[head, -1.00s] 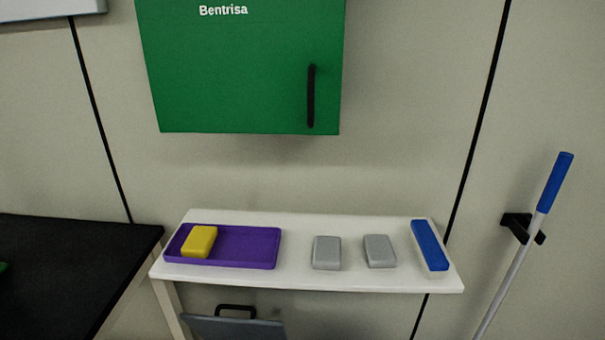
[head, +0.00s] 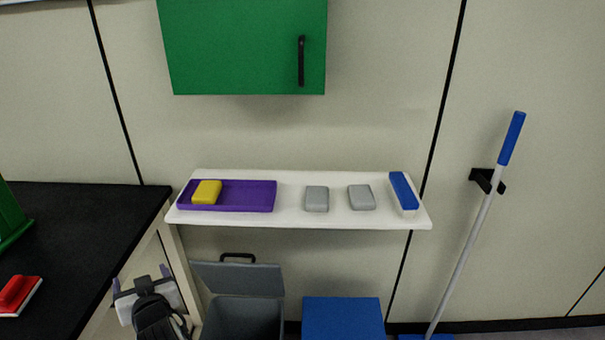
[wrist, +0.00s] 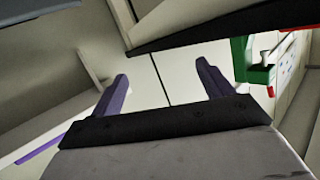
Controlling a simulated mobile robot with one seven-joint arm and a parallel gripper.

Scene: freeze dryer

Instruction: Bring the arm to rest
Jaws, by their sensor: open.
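My gripper (head: 140,279) shows at the lower left of the head view, below the shelf's left end and beside the black-topped bench. Its two purple-grey fingers stand wide apart. In the wrist view the same gripper (wrist: 162,84) is open, with nothing between the fingers and bare wall beyond them. The rest of my arm is mostly out of the head view.
A white shelf (head: 290,222) holds a purple tray (head: 245,196) with a yellow block (head: 206,192), two grey blocks and a blue-topped brush (head: 403,190). An open grey bin (head: 238,315) and a blue box (head: 343,318) stand below. The black bench (head: 80,235) is left.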

